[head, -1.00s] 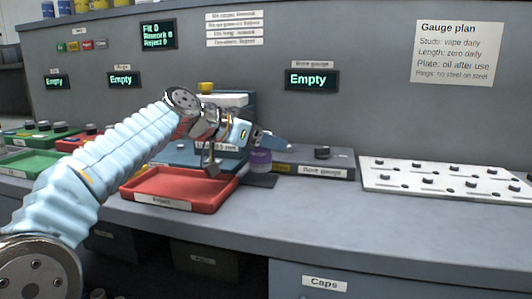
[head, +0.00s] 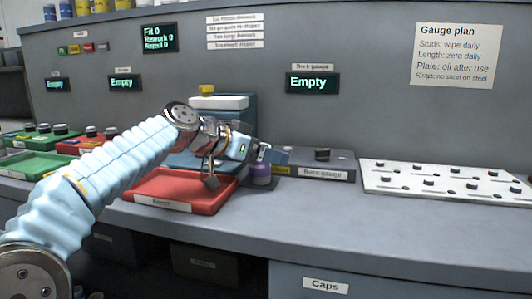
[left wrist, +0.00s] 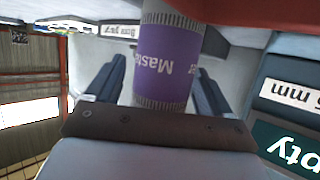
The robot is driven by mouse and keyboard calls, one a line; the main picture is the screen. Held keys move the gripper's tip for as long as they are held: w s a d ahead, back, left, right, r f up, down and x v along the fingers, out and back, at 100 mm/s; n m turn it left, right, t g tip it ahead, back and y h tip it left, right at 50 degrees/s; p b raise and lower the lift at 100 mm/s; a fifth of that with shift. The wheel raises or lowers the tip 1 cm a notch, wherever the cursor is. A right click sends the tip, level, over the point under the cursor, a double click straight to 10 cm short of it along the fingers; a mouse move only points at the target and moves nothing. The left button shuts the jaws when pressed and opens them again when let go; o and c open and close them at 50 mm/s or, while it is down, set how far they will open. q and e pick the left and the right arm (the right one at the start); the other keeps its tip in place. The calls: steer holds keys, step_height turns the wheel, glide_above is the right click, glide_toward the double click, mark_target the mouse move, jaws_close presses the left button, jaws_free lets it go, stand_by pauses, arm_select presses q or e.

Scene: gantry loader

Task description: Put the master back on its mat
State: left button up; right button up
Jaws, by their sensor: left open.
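The master is a purple cylinder (head: 261,173) with a knurled metal rim. It appears to stand upright on a small dark mat (head: 272,184), just right of the red tray; its base is partly hard to make out. In the left wrist view the master (left wrist: 166,62) shows its "Master" label between my fingers. My left gripper (head: 268,156) is around the master's upper part in the head view. In the left wrist view its fingers (left wrist: 157,88) are open, with a gap on each side of the master. My right gripper is not in view.
The red reject tray (head: 172,204) lies left of the master, under my left arm. The grey bore gauge block (head: 325,174) is close on its right. A white plate with several dark studs (head: 440,190) is farther right. The front bench top is clear.

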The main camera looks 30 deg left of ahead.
arm_select(q)
steer(key=v, duration=1.2)
steer(key=shift+r, duration=0.15)
